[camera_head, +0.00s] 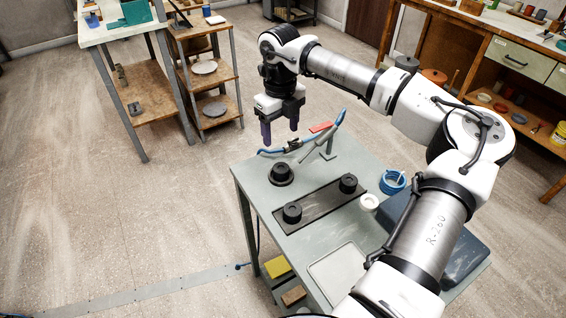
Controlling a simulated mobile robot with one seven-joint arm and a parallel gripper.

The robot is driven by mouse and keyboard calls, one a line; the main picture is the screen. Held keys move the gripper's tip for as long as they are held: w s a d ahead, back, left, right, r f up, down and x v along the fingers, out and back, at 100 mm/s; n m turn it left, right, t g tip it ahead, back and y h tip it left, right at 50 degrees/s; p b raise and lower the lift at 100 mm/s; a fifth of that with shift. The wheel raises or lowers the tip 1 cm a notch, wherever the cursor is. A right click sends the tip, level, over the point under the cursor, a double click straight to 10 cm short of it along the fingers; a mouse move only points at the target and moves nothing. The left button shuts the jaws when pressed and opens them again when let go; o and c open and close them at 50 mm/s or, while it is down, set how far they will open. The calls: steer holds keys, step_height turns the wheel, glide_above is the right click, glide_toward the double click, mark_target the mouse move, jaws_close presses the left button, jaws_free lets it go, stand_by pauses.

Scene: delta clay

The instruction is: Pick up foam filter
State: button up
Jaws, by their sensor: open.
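My gripper (280,132) is open and empty, pointing down above the far left edge of the grey-green table (262,199). A black round stepped piece (281,174) stands on the table below it, apart from the fingers. Two similar black round pieces, a nearer one (292,212) and a farther one (348,183), sit on a long dark plate (321,204). I cannot tell for sure which item is the foam filter; the black round pieces may be filters.
A blue hose with a tool (272,152), a grey stand (328,152) and a red item (320,127) are near the gripper. A blue container (392,182), white ring (369,202) and shallow tray (338,268) share the table. My arm covers its right side.

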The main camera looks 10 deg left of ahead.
steer(key=p, duration=0.2)
glide_above(281, 168)
step_height(281, 168, down, 8)
steer(key=shift+a+r, duration=0.15)
steer(key=shift+f+p, duration=0.55)
steer(key=shift+f, duration=0.05)
step_height(281, 168, down, 4)
steer(key=shift+f+p, duration=0.1)
steer(key=shift+p, duration=0.65)
steer(key=c, duration=1.1)
steer(key=shift+o, duration=0.2)
